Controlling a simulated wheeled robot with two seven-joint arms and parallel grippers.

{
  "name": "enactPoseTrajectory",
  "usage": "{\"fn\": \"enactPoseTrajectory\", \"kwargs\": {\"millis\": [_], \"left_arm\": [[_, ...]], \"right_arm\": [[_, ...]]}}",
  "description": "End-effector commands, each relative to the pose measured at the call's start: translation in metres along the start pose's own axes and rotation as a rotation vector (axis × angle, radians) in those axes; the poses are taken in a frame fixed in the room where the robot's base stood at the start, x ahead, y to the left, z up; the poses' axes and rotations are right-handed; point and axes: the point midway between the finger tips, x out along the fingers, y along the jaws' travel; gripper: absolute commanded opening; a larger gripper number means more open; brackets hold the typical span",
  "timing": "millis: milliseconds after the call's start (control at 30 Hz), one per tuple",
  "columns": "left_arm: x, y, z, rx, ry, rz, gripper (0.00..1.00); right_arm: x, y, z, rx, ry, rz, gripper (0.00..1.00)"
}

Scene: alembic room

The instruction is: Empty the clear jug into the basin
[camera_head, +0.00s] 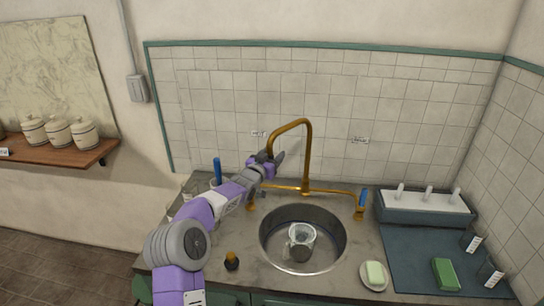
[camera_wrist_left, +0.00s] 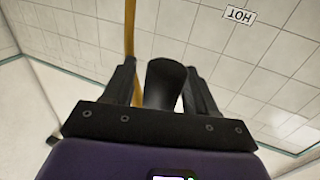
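The clear jug (camera_head: 301,234) sits inside the round steel basin (camera_head: 334,257), near its middle. A dark grey round shape shows at its lower part. Whether it holds liquid is too small to tell. My left gripper (camera_head: 271,158) is above and behind the basin, beside the brass tap, well apart from the jug. In the left wrist view its two dark fingers (camera_wrist_left: 163,85) stand apart, with a dark rounded piece between them and gaps beside it. I cannot tell what this piece is. My right gripper is in neither view.
The brass tap (camera_head: 308,160) rises behind the basin, with a blue-handled valve (camera_head: 362,198) at right. A soap dish (camera_head: 374,275), a green sponge (camera_head: 445,274) and a rack (camera_head: 425,208) stand right of the basin. A small dark bottle (camera_head: 232,261) stands left.

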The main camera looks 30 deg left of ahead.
Motion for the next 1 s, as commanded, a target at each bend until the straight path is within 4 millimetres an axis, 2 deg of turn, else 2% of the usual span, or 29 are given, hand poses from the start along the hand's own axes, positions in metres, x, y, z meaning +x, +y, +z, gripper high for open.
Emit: {"fn": "enactPoseTrajectory", "kwargs": {"millis": [367, 800, 1000], "left_arm": [[-0.005, 0.000, 0.000, 0.001, -0.001, 0.001, 0.57], [-0.059, -0.001, 0.000, 0.002, -0.001, -0.001, 0.57], [-0.073, 0.000, 0.000, 0.001, -0.001, 0.000, 0.57]], "right_arm": [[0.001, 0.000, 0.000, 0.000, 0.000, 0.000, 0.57], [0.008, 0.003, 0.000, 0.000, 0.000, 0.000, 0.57], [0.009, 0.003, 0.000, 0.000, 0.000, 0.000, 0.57]]}}
